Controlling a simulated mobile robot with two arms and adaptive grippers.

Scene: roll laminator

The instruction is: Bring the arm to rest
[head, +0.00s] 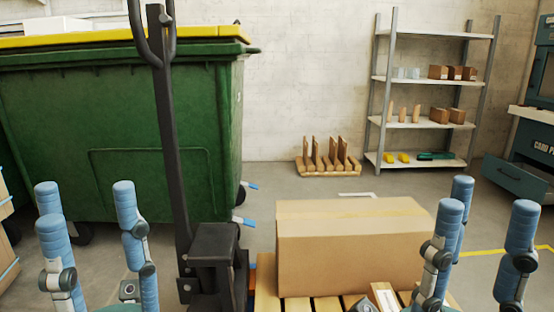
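My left gripper (87,205) is at the lower left of the head view. Its blue-padded fingers point up and stand well apart, with nothing between them. My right gripper (489,204) is at the lower right, also with its blue fingers upright, spread and empty. Part of its fingers overlaps the right side of the cardboard box (350,250) in the picture; contact cannot be told. The rest of both arms is out of view below the frame.
The box sits on a wooden pallet (327,304) beside a dark pallet jack handle (166,130). A green dumpster (150,165) fills the left. A grey shelf (432,124) and a blue machine (535,160) stand at right.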

